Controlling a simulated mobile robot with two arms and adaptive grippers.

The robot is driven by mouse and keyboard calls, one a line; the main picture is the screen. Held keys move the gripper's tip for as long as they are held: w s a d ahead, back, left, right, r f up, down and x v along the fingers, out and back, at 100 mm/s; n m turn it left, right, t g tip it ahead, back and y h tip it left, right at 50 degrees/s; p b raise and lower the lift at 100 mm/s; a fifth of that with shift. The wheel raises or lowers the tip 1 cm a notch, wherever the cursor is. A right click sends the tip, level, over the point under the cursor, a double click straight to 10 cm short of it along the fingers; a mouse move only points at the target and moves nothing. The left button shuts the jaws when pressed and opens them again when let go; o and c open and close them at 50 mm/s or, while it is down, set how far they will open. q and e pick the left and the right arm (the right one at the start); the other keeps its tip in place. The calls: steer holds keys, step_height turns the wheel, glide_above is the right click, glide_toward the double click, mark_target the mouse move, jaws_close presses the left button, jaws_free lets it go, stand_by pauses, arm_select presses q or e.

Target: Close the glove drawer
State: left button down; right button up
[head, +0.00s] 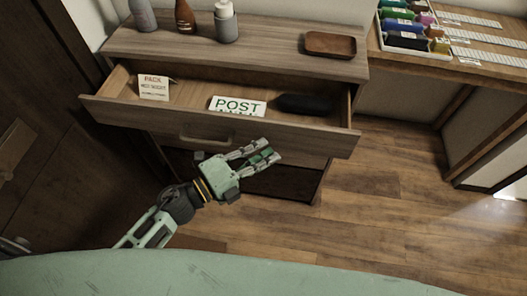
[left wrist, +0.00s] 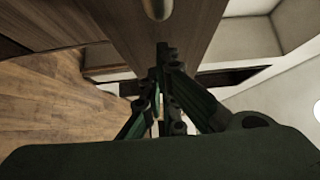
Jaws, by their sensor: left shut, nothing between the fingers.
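The drawer (head: 165,118) in the wooden cabinet is pulled out, its inside visible from above. It holds a small lettered card (head: 153,87), a white "POST" sign (head: 238,106) and a dark object (head: 303,103). A bar handle (head: 206,138) is on its front. My left gripper (head: 269,152) is in front of the drawer front, right of the handle; I cannot tell if it touches. In the left wrist view its fingers (left wrist: 163,50) are together and empty, near the wooden front (left wrist: 195,30) and the metal handle (left wrist: 157,8). My right gripper is not seen.
The cabinet top (head: 270,42) bears bottles, including a white-capped one (head: 226,22), and a brown tray (head: 330,44). A dark open space is below the drawer. Wooden floor (head: 370,200) is clear at right.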

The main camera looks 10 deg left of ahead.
mark_target(281, 96)
arm_select(q)
steer(key=shift+w, duration=0.65)
steer(key=w+b, duration=0.1)
steer(key=w, duration=0.9)
steer(key=w+b, duration=0.1)
steer(key=w, duration=0.5)
steer(key=shift+d+b, duration=0.3)
steer(key=shift+b, duration=0.05)
steer(key=shift+w, duration=0.45)
steer(key=shift+r, duration=0.1)
steer(key=shift+w, duration=0.1)
steer(key=shift+a, duration=0.1)
